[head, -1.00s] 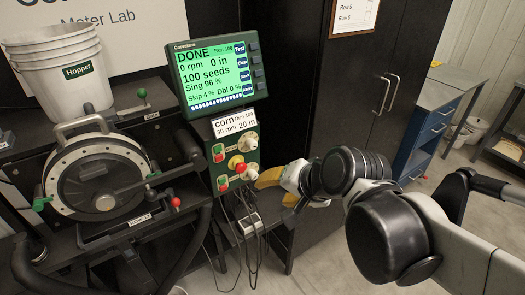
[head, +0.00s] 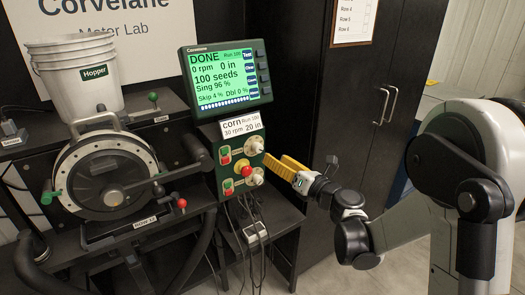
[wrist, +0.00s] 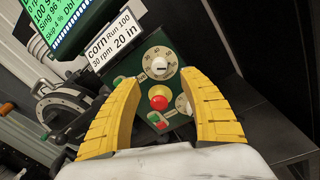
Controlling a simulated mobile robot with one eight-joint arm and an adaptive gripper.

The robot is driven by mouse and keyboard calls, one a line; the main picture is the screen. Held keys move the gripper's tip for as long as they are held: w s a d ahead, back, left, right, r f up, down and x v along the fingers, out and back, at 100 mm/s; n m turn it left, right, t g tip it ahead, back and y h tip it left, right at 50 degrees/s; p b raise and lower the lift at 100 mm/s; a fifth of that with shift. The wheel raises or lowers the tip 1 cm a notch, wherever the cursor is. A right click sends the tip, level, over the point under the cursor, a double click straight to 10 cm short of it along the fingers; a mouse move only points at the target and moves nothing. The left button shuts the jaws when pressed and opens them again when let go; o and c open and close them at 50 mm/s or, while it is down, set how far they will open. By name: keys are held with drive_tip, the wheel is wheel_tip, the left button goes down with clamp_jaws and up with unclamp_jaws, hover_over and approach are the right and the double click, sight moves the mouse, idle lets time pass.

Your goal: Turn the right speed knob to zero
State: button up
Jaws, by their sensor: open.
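A green control panel (head: 240,168) hangs below the screen. It carries two white dial knobs at its right side, an upper knob (head: 256,146) and a lower knob (head: 256,179). In the wrist view the upper knob (wrist: 159,66) sits in a numbered white dial, between the fingertips in the picture; the lower knob is partly hidden by the right finger. I cannot read which is the right speed knob. My gripper (head: 273,163), with yellow fingers, is open and empty, just right of the panel and apparently apart from it; it also shows in the wrist view (wrist: 160,78).
A red mushroom button (head: 247,170) and red-green switches (head: 225,155) share the panel. The screen (head: 225,75) above reads DONE, 0 rpm. The seed meter (head: 108,178) and hopper bucket (head: 72,75) stand left. Cables hang below; a dark cabinet (head: 345,120) stands right.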

sight(261, 149)
drive_tip(key=b+x, duration=0.2)
drive_tip(key=x, duration=0.7)
drive_tip(key=shift+w+a, duration=0.1)
clamp_jaws()
